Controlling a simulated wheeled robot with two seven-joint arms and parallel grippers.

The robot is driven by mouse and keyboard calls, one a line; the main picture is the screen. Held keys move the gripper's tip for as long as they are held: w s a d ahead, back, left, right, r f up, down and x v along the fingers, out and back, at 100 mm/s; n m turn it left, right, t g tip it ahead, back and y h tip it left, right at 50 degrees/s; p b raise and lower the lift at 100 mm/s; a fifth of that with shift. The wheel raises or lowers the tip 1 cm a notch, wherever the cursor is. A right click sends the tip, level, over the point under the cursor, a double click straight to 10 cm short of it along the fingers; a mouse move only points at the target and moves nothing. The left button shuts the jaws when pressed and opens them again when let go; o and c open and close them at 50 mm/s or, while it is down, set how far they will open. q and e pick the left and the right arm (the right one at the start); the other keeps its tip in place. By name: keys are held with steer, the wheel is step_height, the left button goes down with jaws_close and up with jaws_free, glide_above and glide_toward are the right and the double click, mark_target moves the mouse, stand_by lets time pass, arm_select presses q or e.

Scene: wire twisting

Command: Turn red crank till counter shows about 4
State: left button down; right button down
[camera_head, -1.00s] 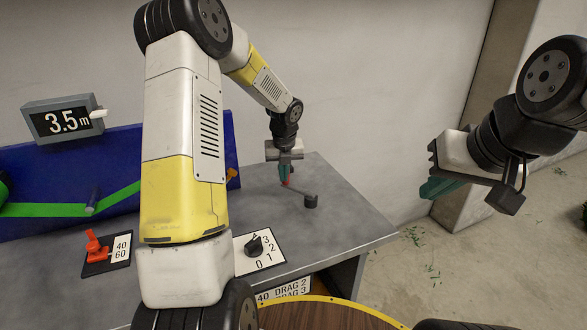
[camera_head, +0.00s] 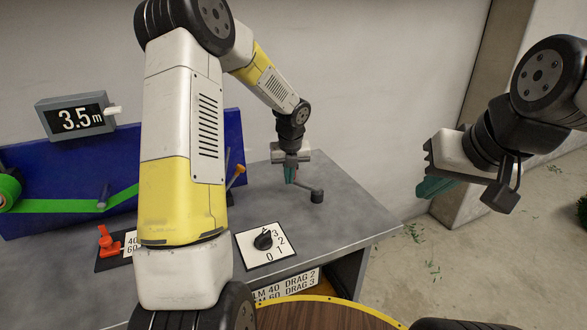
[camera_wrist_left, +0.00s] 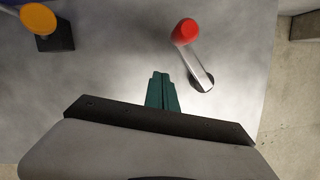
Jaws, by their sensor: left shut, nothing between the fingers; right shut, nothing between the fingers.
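The counter (camera_head: 77,117) reads 3.5 m at the upper left. The crank's grey arm (camera_head: 305,187) and dark hub (camera_head: 317,195) stand on the bench's right part. The wrist view shows its red knob (camera_wrist_left: 184,31) and metal arm (camera_wrist_left: 192,60); the head view hides the knob behind the left gripper. My left gripper (camera_head: 290,181) is shut and empty at the crank. In the wrist view its green fingers (camera_wrist_left: 161,78) are left of the crank and apart from the knob in the picture. My right gripper (camera_head: 428,190) is shut and empty, right of the bench.
A black dial (camera_head: 263,240) marked 0 to 3 and a red lever (camera_head: 107,242) are on the bench. An orange-knobbed lever (camera_head: 236,175) stands by the blue panel (camera_head: 60,165). Green tape (camera_head: 60,207) runs along the panel. My left arm covers the middle.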

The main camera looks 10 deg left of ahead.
arm_select(q)
steer(key=v, duration=0.9)
steer(key=shift+a+r, duration=0.25)
steer(key=shift+r, duration=0.1)
steer(key=c, duration=2.2)
jaws_free()
